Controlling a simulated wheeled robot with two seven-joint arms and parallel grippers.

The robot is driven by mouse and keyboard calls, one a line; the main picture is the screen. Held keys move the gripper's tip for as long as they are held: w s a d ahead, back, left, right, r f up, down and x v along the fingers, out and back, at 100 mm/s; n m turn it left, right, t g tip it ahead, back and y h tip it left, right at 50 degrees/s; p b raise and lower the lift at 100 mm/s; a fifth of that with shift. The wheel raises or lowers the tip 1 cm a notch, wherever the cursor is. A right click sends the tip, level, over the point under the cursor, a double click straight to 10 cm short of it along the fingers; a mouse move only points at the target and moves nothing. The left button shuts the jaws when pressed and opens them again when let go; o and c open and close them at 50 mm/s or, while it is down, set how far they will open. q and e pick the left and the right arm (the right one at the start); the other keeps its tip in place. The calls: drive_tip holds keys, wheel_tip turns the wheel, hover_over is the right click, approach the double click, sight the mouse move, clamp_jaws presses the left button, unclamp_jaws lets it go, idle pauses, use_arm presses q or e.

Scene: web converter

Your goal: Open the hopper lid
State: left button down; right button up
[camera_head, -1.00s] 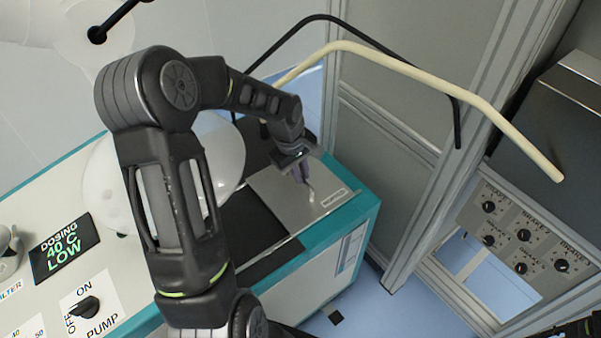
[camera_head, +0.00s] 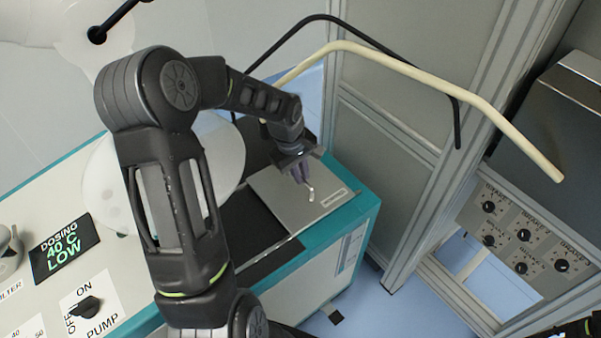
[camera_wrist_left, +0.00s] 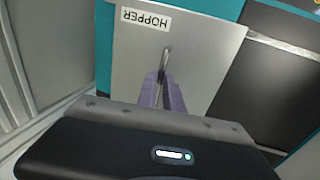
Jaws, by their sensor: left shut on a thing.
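The hopper lid (camera_head: 285,205) is a flat grey plate with a small label on the teal-edged cabinet. It lies over the cabinet top, beside a dark panel, and looks closed. In the left wrist view the lid (camera_wrist_left: 205,45) carries a label reading HOPPER, upside down. Its thin metal handle (camera_head: 310,194) stands up from the plate and also shows in the left wrist view (camera_wrist_left: 166,57). My left gripper (camera_head: 301,174) is above the lid with its purple fingers (camera_wrist_left: 162,90) shut on the handle's near end.
A dosing display (camera_head: 65,250) and a pump switch (camera_head: 86,307) are at the left of the cabinet top. A cream bent bar (camera_head: 430,78) and a black bar cross behind my arm. A framed grey panel (camera_head: 385,140) stands close to the lid's right.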

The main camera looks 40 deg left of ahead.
sight(288, 198)
idle(0.3)
use_arm(q)
drive_tip(key=s, duration=0.2)
drive_tip(key=s+a, duration=0.1)
drive_tip(key=s, duration=0.1)
drive_tip(key=shift+s+a, duration=0.15)
drive_tip(key=c, duration=1.5)
unclamp_jaws()
wheel_tip(288, 198, up, 10)
drive_tip(key=b, duration=0.1)
